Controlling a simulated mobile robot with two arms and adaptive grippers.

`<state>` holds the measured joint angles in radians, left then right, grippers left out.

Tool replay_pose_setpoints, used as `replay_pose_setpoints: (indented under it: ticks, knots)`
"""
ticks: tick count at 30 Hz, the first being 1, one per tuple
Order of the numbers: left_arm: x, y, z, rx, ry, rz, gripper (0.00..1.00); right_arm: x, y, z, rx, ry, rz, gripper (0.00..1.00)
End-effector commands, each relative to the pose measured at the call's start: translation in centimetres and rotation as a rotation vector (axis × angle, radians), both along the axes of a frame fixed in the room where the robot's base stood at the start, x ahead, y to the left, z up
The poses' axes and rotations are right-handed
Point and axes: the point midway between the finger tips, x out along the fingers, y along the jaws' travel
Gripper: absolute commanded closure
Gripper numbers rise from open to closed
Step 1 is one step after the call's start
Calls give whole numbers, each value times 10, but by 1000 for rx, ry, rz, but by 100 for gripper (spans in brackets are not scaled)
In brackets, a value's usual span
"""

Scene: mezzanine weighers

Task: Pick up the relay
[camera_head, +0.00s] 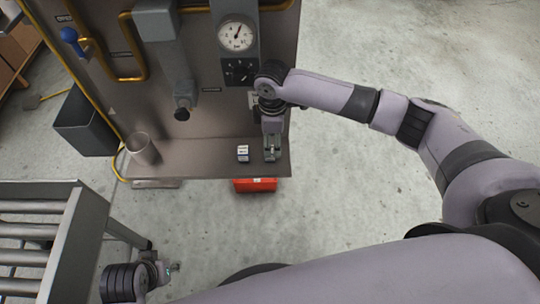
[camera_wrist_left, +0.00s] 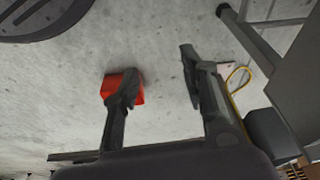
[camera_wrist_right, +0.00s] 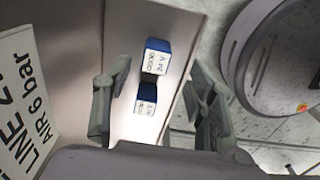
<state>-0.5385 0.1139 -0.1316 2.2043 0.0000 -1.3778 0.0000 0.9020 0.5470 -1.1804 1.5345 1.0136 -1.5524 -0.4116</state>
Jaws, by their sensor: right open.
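The relay (camera_head: 243,153), a small white and blue block, stands on the metal shelf of the panel near its front edge. In the right wrist view the relay (camera_wrist_right: 155,60) shows blue and white faces with printed labels; a second blue and white part lies just below it past a dark band, and I cannot tell whether it is one piece. My right gripper (camera_head: 272,152) is open and empty, just right of the relay in the head view. In the right wrist view the relay lies between the spread fingers, beyond their tips. My left gripper (camera_head: 173,267) is open and empty, low over the floor.
The panel carries a gauge (camera_head: 236,36) and a yellow pipe (camera_head: 127,79). A grey cup (camera_head: 141,148) stands on the shelf's left end. A red box (camera_head: 255,185) sits below the shelf edge. A roller conveyor (camera_head: 72,235) is at the left. The floor at the right is clear.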

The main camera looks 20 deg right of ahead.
Motion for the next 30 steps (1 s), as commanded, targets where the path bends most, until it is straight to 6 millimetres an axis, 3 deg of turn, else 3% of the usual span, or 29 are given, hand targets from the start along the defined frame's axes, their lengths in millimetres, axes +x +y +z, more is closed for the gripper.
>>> replay_pose_setpoints:
  ticks: [3,14,18,22,30]
  knots:
    - [-2,1,15,0,-10,1,60,0,0,-18,-1,0,0,48]
    - [-9,2,45,-1,-26,3,60,2,2,-41,-1,0,-1,48]
    - [-16,3,57,-1,-34,4,60,5,4,-64,-2,1,-1,48]
    - [-15,3,52,-1,-31,5,60,5,4,-76,0,-1,-1,48]
    - [-15,3,53,-1,-32,5,60,5,4,-78,0,-1,0,48]
